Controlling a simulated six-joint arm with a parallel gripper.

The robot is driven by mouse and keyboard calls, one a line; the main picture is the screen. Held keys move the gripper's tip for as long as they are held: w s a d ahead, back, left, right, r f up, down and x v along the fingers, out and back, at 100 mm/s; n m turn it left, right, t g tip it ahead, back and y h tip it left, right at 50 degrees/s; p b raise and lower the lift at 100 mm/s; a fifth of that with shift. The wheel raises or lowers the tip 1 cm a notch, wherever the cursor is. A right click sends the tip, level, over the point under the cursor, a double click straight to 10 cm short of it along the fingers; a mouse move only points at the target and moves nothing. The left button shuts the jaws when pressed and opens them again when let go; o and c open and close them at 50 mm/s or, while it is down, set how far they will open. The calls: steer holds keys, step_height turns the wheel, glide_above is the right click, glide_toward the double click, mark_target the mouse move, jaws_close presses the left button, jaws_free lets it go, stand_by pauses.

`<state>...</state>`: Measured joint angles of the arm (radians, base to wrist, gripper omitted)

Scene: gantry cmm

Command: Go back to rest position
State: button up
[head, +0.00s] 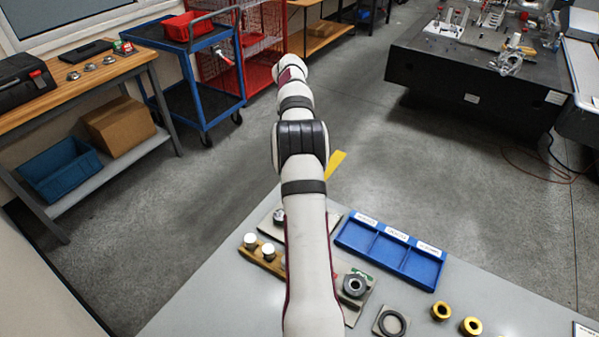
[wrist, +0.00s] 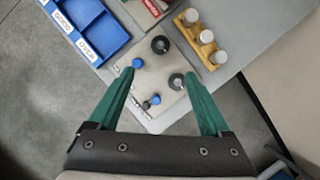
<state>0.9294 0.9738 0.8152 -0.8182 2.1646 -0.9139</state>
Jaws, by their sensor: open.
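My gripper (wrist: 159,73) shows in the wrist view with two green fingers spread wide apart. It is open, and nothing is held between the fingers. It hangs above a light plate (wrist: 150,88) that carries dark round knobs and small blue-topped pieces. How far above cannot be told. In the head view my white arm stretches away over the table, and the gripper itself is hidden.
The grey table (head: 215,290) holds a blue tray (head: 391,248) with three empty labelled compartments, a wooden block (head: 258,260) with white-topped cylinders, a black ring (head: 391,323) and gold rings (head: 441,311). A blue cart (head: 197,75) and workbench stand beyond. Floor between is clear.

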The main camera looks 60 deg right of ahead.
steer(key=shift+r, duration=0.1)
stand_by(0.3)
steer(key=w+a+r+n, duration=0.1)
steer(key=a+r, duration=0.2)
steer(key=a, duration=0.4)
steer(key=w+a+r+h, duration=0.1)
steer(key=a+r, duration=0.3)
steer(key=a, duration=0.3)
steer(key=w+a+r+n, duration=0.1)
steer(key=a+r, duration=0.2)
steer(key=a, duration=0.3)
steer(key=s+a+n+t, duration=0.1)
steer(key=s+a, duration=0.3)
steer(key=a, duration=0.3)
steer(key=s+a+t, duration=0.1)
steer(key=s+a, duration=0.2)
steer(key=a, duration=0.4)
steer(key=s+a+f+t, duration=0.1)
steer(key=s+a+f, duration=0.4)
steer(key=s+a, duration=0.2)
steer(key=s, duration=0.2)
steer(key=shift+s, duration=0.3)
